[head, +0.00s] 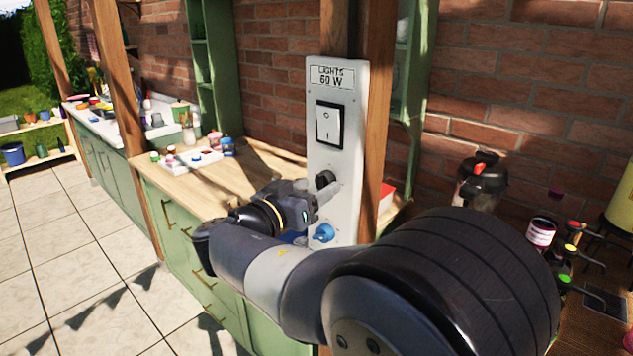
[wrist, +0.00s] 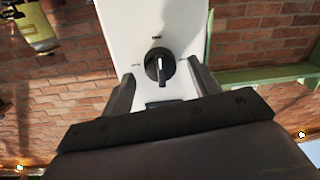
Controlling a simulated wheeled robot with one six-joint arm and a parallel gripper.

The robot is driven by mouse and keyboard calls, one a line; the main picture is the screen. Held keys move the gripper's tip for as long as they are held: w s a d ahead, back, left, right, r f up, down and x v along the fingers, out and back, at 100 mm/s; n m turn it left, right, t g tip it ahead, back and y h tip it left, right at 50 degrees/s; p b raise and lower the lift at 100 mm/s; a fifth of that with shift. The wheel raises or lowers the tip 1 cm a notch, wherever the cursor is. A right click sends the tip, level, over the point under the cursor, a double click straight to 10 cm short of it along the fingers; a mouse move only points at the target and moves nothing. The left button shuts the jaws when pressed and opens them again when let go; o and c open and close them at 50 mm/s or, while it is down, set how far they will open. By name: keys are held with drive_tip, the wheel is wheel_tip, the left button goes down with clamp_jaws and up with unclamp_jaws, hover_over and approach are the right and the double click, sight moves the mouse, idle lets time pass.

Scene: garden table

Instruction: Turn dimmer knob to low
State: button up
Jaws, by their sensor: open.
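The dimmer knob (head: 325,179) is a round black knob on a white wall panel (head: 345,95) labelled "LIGHTS 60 W". In the wrist view the knob (wrist: 160,66) has a white pointer line and small markings around it, too small to read. My gripper (head: 322,192) is at the panel, close to the knob. In the wrist view my gripper (wrist: 158,80) is open, with one finger on each side of the knob. I cannot tell whether the fingers touch it.
A white rocker switch (head: 328,125) sits above the knob and a blue socket (head: 323,233) below it. A wooden post (head: 378,120) stands behind the panel. A wooden counter (head: 225,180) with jars is at the left. A dark lidded container (head: 482,180) stands at the right.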

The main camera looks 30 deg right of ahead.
drive_tip(key=shift+w+d, duration=0.25)
drive_tip(key=shift+d, duration=0.35)
drive_tip(key=c, duration=1)
